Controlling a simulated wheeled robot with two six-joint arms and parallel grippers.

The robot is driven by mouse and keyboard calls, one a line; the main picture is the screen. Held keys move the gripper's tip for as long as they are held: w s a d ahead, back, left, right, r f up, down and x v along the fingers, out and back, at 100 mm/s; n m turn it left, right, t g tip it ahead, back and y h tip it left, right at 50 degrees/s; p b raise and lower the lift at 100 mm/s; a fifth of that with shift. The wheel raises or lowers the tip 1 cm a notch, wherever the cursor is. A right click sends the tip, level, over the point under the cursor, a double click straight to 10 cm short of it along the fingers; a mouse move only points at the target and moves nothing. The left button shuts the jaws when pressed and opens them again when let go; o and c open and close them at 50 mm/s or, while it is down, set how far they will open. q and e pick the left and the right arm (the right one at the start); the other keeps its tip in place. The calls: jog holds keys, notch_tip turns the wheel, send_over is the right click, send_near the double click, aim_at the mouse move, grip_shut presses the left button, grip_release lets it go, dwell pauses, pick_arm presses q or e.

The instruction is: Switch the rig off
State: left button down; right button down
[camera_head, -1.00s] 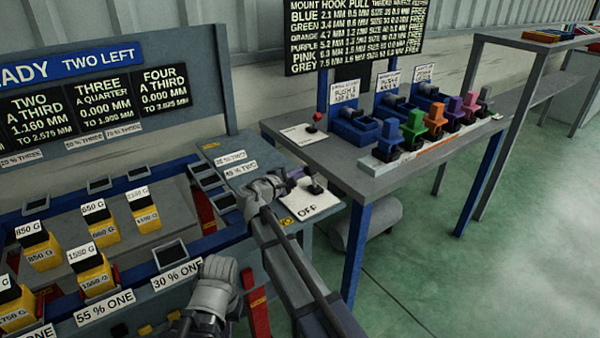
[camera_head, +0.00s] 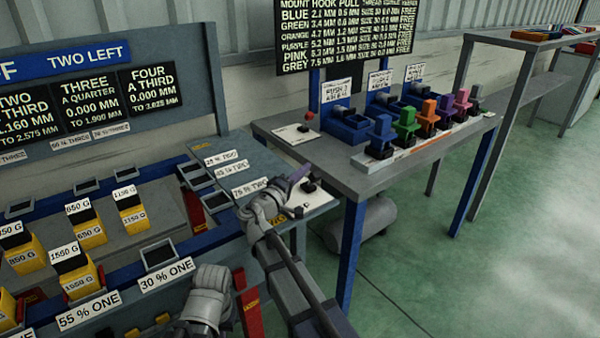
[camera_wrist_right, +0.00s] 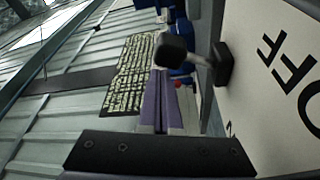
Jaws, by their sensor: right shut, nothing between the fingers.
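The rig's off switch stands on a white plate (camera_head: 318,200) at the right end of the rig's panel. Its black lever (camera_head: 307,185) shows beside my right gripper (camera_head: 299,174), whose purple fingers are shut and empty. In the right wrist view, the lever has a black knob (camera_wrist_right: 173,50) on a grey stem, and its plate carries the letters OFF (camera_wrist_right: 288,68). The shut purple fingers (camera_wrist_right: 160,103) show just below the knob; I cannot tell if they touch it. My left gripper is not in view.
Yellow weights (camera_head: 75,270) sit on the rig at left. Green floor (camera_head: 480,270) is open at right.

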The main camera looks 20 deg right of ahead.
jog(key=shift+s+d, duration=0.15)
jog(key=shift+s, duration=0.3)
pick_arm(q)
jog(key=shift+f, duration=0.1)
pick_arm(e)
jog(key=shift+s+d+f, duration=0.1)
jog(key=shift+s+f, duration=0.05)
jog(key=shift+s, duration=0.05)
jog(key=shift+w, duration=0.1)
dwell(0.3)
